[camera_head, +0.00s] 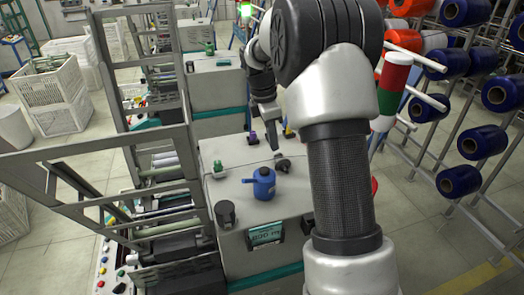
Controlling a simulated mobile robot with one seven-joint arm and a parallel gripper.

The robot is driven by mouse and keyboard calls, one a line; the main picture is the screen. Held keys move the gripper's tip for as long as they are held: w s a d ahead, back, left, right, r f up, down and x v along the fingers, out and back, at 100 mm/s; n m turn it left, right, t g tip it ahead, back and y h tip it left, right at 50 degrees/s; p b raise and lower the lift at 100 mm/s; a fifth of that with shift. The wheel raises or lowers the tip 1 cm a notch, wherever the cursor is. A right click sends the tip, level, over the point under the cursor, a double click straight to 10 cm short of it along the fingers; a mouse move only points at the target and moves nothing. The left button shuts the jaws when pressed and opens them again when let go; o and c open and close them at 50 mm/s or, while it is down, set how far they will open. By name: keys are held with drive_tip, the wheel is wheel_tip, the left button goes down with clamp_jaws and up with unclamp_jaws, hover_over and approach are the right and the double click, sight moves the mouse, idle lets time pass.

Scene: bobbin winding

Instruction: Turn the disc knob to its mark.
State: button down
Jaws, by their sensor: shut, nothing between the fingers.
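A small dark grey disc-like part (282,163), which looks like the disc knob, sits on top of the light grey machine cabinet (232,190). Its mark is too small to make out. My gripper (274,147) points down just above and behind this part, with its fingers shut and empty. I cannot tell whether the fingertips touch it.
A blue jug-like can (262,184) stands close in front of the disc. A black cylinder (225,213), a green part (218,167) and a purple part (252,138) are also on the cabinet. A metal frame (170,130) rises at left; blue spools (484,141) hang at right.

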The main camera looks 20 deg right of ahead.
drive_tip(key=f, duration=0.1)
approach(280, 176)
drive_tip(key=shift+n, duration=0.4)
drive_tip(key=f, duration=0.2)
drive_tip(key=d+f, duration=0.1)
drive_tip(key=f, duration=0.2)
drive_tip(key=shift+w+d+f, duration=0.1)
drive_tip(key=shift+w+f, duration=0.05)
drive_tip(key=shift+f, duration=0.05)
drive_tip(key=shift+r+p, duration=0.1)
drive_tip(key=shift+p, duration=0.2)
drive_tip(key=shift+d+y, duration=0.15)
drive_tip(key=shift+y, duration=0.15)
